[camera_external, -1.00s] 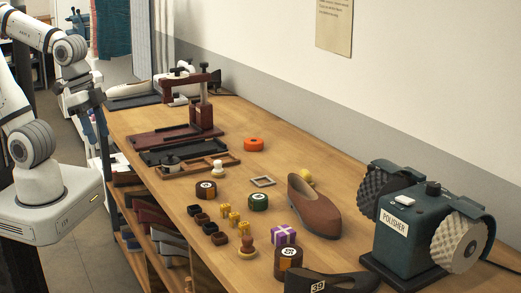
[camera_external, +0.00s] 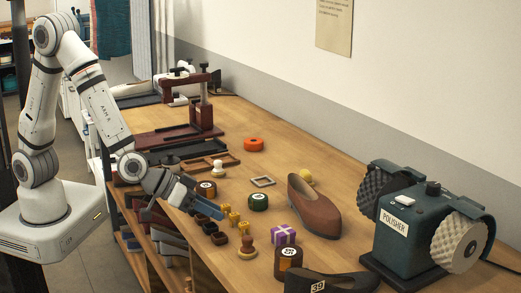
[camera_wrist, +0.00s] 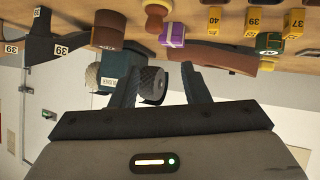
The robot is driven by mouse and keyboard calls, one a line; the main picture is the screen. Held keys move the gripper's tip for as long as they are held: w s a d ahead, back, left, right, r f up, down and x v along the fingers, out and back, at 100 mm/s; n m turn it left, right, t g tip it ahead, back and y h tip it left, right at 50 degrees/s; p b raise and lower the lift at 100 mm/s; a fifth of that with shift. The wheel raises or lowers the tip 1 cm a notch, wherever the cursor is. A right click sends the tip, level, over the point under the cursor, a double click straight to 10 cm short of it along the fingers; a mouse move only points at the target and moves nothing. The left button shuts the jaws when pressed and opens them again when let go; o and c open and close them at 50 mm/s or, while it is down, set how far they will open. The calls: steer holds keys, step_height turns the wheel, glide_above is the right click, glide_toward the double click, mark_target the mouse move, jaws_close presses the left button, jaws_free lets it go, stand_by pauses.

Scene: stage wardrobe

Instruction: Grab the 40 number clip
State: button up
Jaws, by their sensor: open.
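The 40 clip (camera_wrist: 213,20) is a small yellow block with a dark number, near the top of the upside-down wrist view. The yellow 39 clip (camera_wrist: 252,20) and 37 clip (camera_wrist: 294,22) stand in a row beside it. The 40 clip is nearest the purple box, so it appears to be the nearest yellow clip (camera_external: 244,228) in the external view; its number is unreadable there. My gripper (camera_external: 212,208) is over the table's front edge beside the clips, blue fingers pointing across the table. In the wrist view its fingers (camera_wrist: 160,82) are apart with nothing held.
Small dark brown blocks (camera_external: 219,238) line the front edge. A purple box (camera_external: 284,235), wooden stamp (camera_external: 247,249), brown tin (camera_external: 288,262) and green tin (camera_external: 258,202) stand close by. A brown shoe (camera_external: 315,208) and the polisher (camera_external: 410,225) are farther right.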

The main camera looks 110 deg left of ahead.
mark_target(240, 226)
steer(key=a+f+y, duration=0.1)
steer(key=f, duration=0.1)
steer(key=a+f+n+y, duration=0.1)
steer(key=f+y, duration=0.1)
steer(key=a+f+y+b, duration=0.1)
steer(key=a+f, duration=0.1)
steer(key=f, duration=0.1)
steer(key=shift+n+g+y, duration=0.4)
steer(key=shift+s+a+f+y, duration=0.15)
steer(key=shift+a+f+y, duration=0.2)
steer(key=shift+a+y, duration=0.2)
steer(key=p+x, duration=0.1)
steer(key=x, duration=0.6)
steer(key=shift+w+a+r, duration=0.1)
steer(key=shift+w+a, duration=0.1)
steer(key=shift+a, duration=0.1)
steer(key=shift+c, duration=0.2)
jaws_close()
